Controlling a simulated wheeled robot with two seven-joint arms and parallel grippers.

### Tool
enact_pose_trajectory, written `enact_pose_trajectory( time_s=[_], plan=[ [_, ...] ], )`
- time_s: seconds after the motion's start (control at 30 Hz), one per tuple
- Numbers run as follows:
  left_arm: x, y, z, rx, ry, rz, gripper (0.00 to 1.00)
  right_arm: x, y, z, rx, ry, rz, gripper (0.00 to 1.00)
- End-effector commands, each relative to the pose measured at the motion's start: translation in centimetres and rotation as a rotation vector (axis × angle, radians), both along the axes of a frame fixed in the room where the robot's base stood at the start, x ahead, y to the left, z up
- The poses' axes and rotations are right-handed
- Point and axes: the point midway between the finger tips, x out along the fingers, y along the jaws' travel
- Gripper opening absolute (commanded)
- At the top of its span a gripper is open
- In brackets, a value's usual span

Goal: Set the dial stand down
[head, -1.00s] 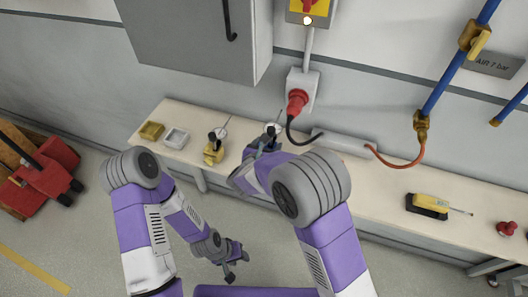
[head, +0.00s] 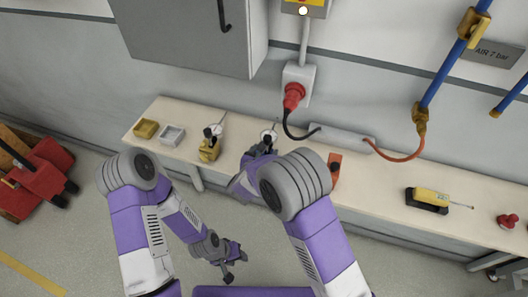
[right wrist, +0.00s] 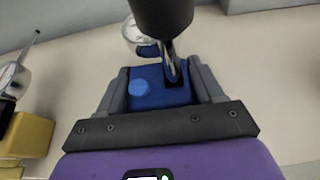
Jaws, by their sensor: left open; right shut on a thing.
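The dial stand with a blue base (right wrist: 165,92) is between the fingers of my right gripper (right wrist: 163,80) in the right wrist view. Its round dial (right wrist: 135,35) is partly behind a dark post. In the head view the dial (head: 268,135) shows over the bench, just beyond my right gripper (head: 259,149), and my arm hides most of the stand. I cannot tell whether the base touches the bench. My left gripper (head: 231,263) is open and empty, low over the floor in front of the bench.
A second dial stand with a yellow base (head: 209,150) stands to the left on the bench (head: 390,190). Yellow and grey trays (head: 172,135) lie further left. An orange item (head: 335,170), a yellow tool (head: 430,197) and a red knob (head: 507,222) are to the right.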

Motion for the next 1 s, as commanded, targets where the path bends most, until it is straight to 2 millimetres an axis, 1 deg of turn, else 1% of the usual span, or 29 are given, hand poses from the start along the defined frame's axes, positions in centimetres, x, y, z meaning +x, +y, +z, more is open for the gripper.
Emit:
enact_pose_trajectory(
  time_s=[0.03, 0.1, 0.13, 0.27, 0.3, 0.57, 0.67, 0.77, 1.0],
  plan=[
    [0.0, 0.0, -0.1, 0.000, 0.000, 0.000, 0.43, 0.1, 0.0, 0.2, 0.001, -0.009, 0.000, 0.00],
    [0.0, 0.0, -0.4, 0.000, 0.000, 0.000, 0.43, 0.1, 0.0, 0.0, 0.001, -0.009, 0.000, 0.00],
    [0.0, 0.0, -0.3, 0.000, 0.000, 0.000, 0.43, 0.0, 0.0, -0.3, 0.000, 0.001, 0.000, 0.69],
    [0.0, 0.0, -0.2, 0.000, 0.000, 0.000, 0.43, 0.0, 0.0, -0.2, -0.001, 0.001, 0.000, 0.89],
    [0.0, 0.0, -0.2, 0.000, 0.000, 0.000, 0.43, 0.0, 0.0, -0.2, -0.001, 0.001, 0.000, 0.92],
    [0.0, 0.0, -0.2, 0.000, 0.000, 0.000, 0.43, 0.0, 0.0, -0.2, -0.001, 0.001, 0.000, 0.92],
    [0.0, 0.0, 0.2, 0.000, 0.000, 0.000, 0.43, -0.1, 0.0, 0.2, -0.001, 0.001, 0.000, 0.92],
    [0.0, 0.0, 0.4, 0.000, 0.000, 0.000, 0.43, -1.4, 0.6, 0.8, 0.000, 0.001, 0.004, 0.92],
    [0.0, 0.0, 1.4, 0.000, 0.000, 0.000, 0.43, -6.1, 2.1, 2.9, -0.002, 0.001, 0.004, 0.92]
  ],
)
